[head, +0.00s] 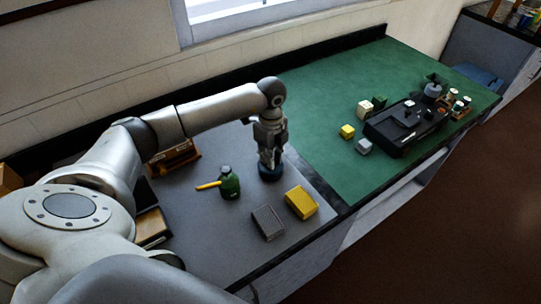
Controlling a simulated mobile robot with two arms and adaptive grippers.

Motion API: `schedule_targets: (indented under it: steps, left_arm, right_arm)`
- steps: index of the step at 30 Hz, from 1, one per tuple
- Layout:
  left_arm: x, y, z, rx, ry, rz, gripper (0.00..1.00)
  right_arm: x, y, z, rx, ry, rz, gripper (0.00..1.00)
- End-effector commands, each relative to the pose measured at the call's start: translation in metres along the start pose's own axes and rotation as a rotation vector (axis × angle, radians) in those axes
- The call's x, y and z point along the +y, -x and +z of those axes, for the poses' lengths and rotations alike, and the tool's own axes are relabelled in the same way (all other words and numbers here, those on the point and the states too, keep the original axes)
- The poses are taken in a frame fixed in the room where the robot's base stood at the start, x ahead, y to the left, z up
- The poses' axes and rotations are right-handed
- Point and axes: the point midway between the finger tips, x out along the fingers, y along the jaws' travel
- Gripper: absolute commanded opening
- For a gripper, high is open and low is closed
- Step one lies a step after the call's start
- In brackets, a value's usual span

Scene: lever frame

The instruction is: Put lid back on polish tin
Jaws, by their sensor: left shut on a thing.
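My left gripper (269,160) points straight down over the grey mat, its fingers shut at a dark, round, flat thing. This dark blue-black round thing, the polish tin or its lid (270,174), sits right under the fingertips near the mat's right side. Lid and tin cannot be told apart at this size, and the fingers cover part of the top. The held part looks like the lid, low at the tin. I cannot tell whether it is seated or level. My right gripper is not in view.
A green bottle with a yellow spout (229,184) stands left of the gripper. A yellow block (301,203) and a grey block (268,221) lie in front. A black tray (382,132) and small blocks are on the green surface (330,100), which is largely clear.

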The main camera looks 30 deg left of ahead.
Motion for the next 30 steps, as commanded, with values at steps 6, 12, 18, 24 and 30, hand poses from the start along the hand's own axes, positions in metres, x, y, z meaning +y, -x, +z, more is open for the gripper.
schedule_targets:
  steps: [6, 12, 18, 24, 30]
  left_arm:
    - [-0.0001, -0.0003, -0.0002, 0.000, 0.000, 0.000, 0.00]
    - [-0.0001, -0.0003, -0.0002, 0.000, 0.000, 0.000, 0.26]
    - [-0.0001, -0.0003, -0.0002, 0.000, 0.000, 0.000, 0.41]
    - [0.0000, -0.0004, -0.0002, 0.000, 0.000, 0.000, 0.49]
    - [0.0000, -0.0004, -0.0002, 0.000, 0.000, 0.000, 0.62]
  right_arm:
    - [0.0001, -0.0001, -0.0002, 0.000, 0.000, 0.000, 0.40]
    - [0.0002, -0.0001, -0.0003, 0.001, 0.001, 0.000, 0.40]
    - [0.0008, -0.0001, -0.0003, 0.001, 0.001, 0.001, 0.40]
    - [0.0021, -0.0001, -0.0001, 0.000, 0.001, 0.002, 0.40]
    - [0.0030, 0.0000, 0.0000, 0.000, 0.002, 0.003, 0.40]
